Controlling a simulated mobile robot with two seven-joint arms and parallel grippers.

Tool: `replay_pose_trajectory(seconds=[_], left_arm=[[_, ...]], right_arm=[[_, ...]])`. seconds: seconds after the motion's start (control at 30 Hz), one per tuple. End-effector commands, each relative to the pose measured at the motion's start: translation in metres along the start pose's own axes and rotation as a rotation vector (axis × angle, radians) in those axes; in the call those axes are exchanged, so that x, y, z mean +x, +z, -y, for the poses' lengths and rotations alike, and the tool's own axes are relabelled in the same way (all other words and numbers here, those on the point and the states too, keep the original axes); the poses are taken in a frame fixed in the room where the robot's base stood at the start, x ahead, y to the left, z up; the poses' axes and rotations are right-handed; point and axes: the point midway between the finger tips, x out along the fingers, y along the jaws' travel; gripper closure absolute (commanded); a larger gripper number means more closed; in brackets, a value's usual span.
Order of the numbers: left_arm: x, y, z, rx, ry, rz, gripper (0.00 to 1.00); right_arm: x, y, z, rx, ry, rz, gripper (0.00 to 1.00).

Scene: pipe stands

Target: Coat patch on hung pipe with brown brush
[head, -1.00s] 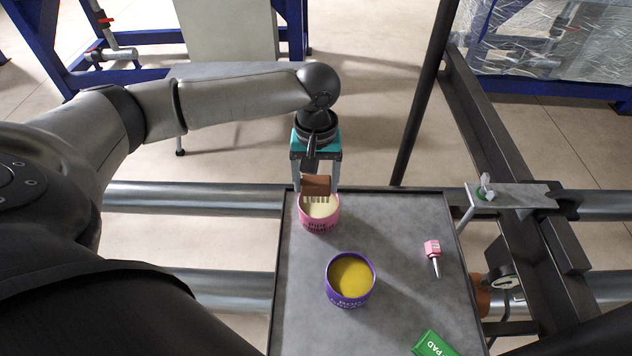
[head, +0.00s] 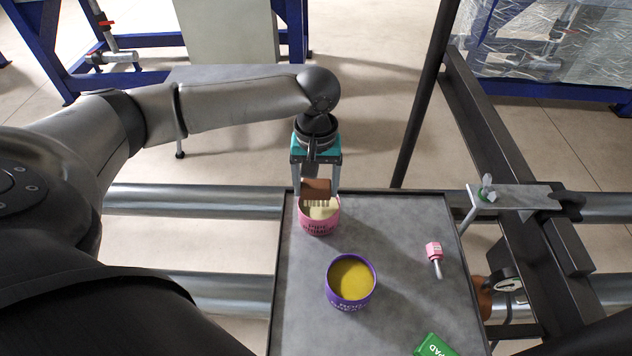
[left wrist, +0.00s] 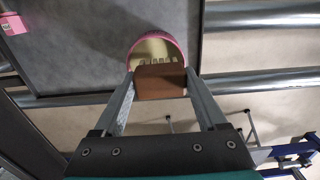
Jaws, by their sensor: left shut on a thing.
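My left gripper (head: 316,186) is shut on the brown brush (head: 316,187), seen as a brown block with short pale bristles pointing down. The brush is at the mouth of a pink tub (head: 319,226) of cream-coloured paste at the tray's far left corner. In the left wrist view the brush (left wrist: 160,82) overlaps the rim of the pink tub (left wrist: 183,48), bristles over the paste. I cannot tell how deep they dip. Long grey pipes run across behind the tray (head: 200,199) and lower down (head: 228,292). I cannot make out a patch on them. My right gripper is out of view.
A purple tub (head: 350,300) of yellow paste stands on the grey tray (head: 400,225).

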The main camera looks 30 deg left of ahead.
Motion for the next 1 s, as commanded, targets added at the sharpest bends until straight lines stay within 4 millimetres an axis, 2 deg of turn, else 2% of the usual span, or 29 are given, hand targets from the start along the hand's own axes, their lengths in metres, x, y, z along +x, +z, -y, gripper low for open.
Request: replay_pose_trajectory(seconds=[1.0], left_arm=[[0.015,0.000,0.000,0.000,0.001,0.000,0.70]], right_arm=[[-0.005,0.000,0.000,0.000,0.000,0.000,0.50]])
